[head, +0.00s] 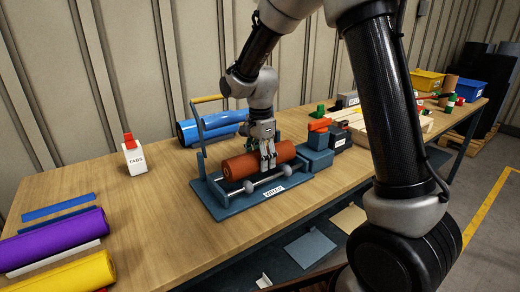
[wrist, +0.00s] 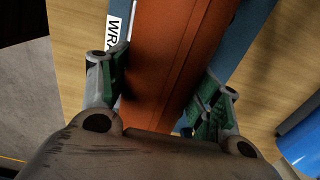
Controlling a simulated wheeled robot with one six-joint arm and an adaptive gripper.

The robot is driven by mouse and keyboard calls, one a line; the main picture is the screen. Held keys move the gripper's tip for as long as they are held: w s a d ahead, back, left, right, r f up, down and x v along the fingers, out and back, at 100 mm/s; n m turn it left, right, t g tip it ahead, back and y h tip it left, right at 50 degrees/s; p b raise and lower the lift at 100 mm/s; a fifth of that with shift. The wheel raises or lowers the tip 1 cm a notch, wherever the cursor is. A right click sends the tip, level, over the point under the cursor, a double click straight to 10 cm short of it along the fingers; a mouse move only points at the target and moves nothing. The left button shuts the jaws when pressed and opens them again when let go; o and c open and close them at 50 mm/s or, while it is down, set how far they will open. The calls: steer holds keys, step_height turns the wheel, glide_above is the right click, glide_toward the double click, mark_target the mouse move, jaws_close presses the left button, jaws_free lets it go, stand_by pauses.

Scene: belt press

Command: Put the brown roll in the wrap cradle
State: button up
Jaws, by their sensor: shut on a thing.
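The brown roll (head: 240,166) lies lengthwise over the wrap cradle (head: 222,211), a blue base with silver rollers and a WRAP label. My gripper (head: 267,164) points down over the roll, right of its middle. In the wrist view the brown roll (wrist: 172,50) runs between the two green-padded fingers of my gripper (wrist: 165,88), which is shut on it. The roll looks level and lined up with the cradle. I cannot tell whether it rests fully on the rollers, as its underside is hidden.
A blue roll (head: 212,125) lies behind the cradle, near its raised side frame. Dark blue boxes (head: 316,159) stand close on the right. A purple roll (head: 50,238) and yellow roll (head: 62,274) lie front left. A TABS box (head: 134,160) stands at the back left.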

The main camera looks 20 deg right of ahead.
steer(key=shift+f, duration=0.25)
steer(key=o, duration=1.8)
steer(key=shift+f, duration=0.1)
steer(key=shift+o, duration=0.2)
step_height(320, 180, up, 12)
steer(key=shift+r, duration=0.15)
steer(key=s+d+r+n+t, duration=0.1)
steer(key=s+d+r+n, duration=0.3)
steer(key=s, duration=0.3)
steer(key=s+d+r+n+t, duration=0.1)
steer(key=s+d+r+n, duration=0.2)
steer(key=s+d, duration=0.35)
steer(key=s+d+f+n+t, duration=0.1)
steer(key=s+d+n, duration=0.1)
steer(key=s, duration=0.4)
steer(key=s+d+f+n+t, duration=0.1)
steer(key=s+d+n, duration=0.1)
steer(key=s+n, duration=0.3)
steer(key=shift+s+d+f, duration=0.2)
steer(key=shift+s, duration=0.85)
